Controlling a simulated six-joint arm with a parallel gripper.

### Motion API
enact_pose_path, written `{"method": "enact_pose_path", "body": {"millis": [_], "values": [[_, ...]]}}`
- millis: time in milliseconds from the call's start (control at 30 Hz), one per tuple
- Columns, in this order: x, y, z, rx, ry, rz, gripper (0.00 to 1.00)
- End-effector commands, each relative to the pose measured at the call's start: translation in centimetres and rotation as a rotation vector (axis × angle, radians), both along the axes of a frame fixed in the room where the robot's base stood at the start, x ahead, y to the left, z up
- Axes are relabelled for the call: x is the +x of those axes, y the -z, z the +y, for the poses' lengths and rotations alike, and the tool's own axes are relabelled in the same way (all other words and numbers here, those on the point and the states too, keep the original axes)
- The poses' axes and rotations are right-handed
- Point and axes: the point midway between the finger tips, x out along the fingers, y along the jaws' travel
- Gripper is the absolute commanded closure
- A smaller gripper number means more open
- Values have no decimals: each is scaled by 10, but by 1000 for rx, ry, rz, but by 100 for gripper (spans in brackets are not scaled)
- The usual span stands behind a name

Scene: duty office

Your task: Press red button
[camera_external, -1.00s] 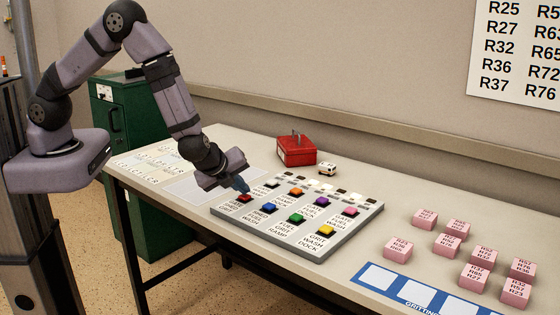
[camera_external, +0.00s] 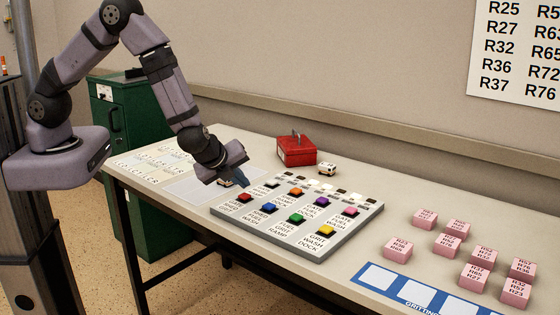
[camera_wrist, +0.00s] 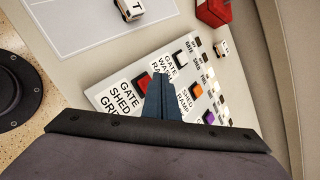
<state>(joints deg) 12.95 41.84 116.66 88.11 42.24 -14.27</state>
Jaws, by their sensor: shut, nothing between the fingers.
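The red button (camera_external: 244,197) sits at the left corner of a grey button panel (camera_external: 345,240), above a white label. My gripper (camera_external: 244,184) is shut and empty, its blue fingertips just above the red button in the external view, with a small gap visible. In the wrist view the red button (camera_wrist: 145,83) shows just left of the shut fingers (camera_wrist: 160,78). The fingers hide part of the panel there.
Blue (camera_external: 269,207), orange (camera_external: 296,192), green (camera_external: 296,218), purple (camera_external: 321,201), pink (camera_external: 350,211) and yellow (camera_external: 326,230) buttons share the panel. Pink blocks (camera_external: 425,219) lie right.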

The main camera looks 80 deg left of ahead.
Motion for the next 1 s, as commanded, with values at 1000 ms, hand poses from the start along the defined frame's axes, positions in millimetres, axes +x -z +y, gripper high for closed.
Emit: {"method": "enact_pose_path", "body": {"millis": [1000], "values": [[0, -49, 0, 0, 0, 0, 100]]}}
